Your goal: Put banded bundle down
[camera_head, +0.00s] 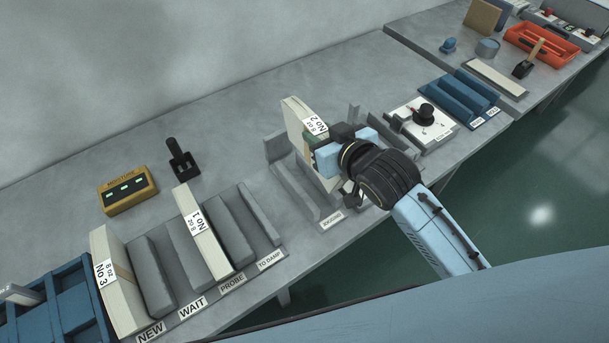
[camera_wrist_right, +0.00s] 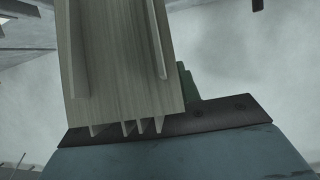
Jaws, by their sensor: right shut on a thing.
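My right gripper (camera_head: 332,152) is shut on the cream bundle labelled No 2 (camera_head: 295,122), at the grey jogging stand. The bundle is upright and slightly tilted; the gripper hides its lower right part, and I cannot tell whether it touches the stand. In the right wrist view the bundle (camera_wrist_right: 120,55) fills the middle, with several sheet edges sticking out unevenly. The jogging stand (camera_head: 291,184) has a low front and upright plates. The No 1 bundle (camera_head: 207,240) and No 3 bundle (camera_head: 119,290) stand upright in the grey rack at the left. My left gripper is not in view.
Grey dividers (camera_head: 152,275) mark slots labelled NEW, WAIT, PROBE and TO DAMP. A yellow moisture meter (camera_head: 127,191) and a black tool (camera_head: 182,160) lie behind. A white device with a black knob (camera_head: 421,120) and blue trays (camera_head: 461,98) are at right. A blue crate (camera_head: 60,303) is at the lower left.

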